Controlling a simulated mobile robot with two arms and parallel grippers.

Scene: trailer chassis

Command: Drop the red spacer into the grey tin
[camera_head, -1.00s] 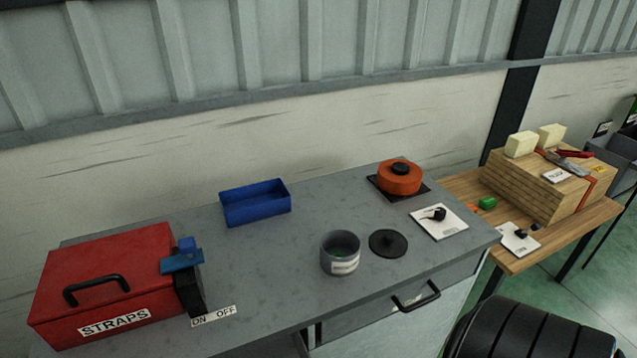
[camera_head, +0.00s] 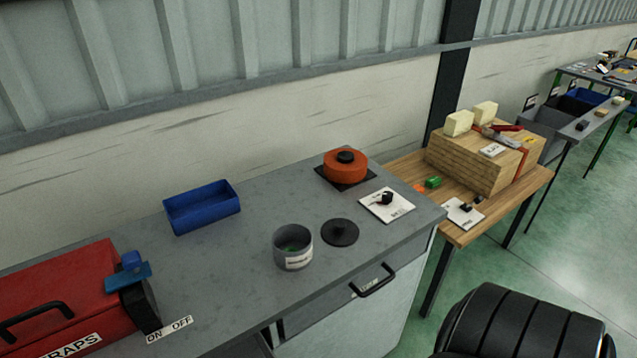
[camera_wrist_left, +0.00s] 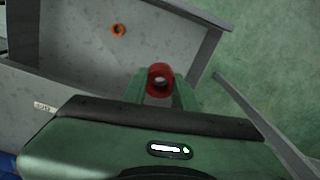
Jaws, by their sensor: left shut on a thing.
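The red spacer (camera_wrist_left: 160,80), a short ring with a hole, is held between the green fingers of my left gripper (camera_wrist_left: 160,88) in the left wrist view. It is above a grey, open, drawer-like space, clear of its floor as far as I can tell. The grey tin (camera_head: 293,258) stands open on the grey bench in the head view, with a pale label and something green inside. Its dark round lid (camera_head: 340,232) lies to its right. Neither gripper shows in the head view, and the tin is not recognisable in the wrist view.
An orange ring (camera_wrist_left: 118,30) lies on the grey floor in the wrist view. On the bench (camera_head: 225,275) are a blue tray (camera_head: 202,207), a red straps box (camera_head: 60,290) and an orange round thing (camera_head: 345,168). A wooden table (camera_head: 500,215) stands right; a black rounded object (camera_head: 525,325) is in front.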

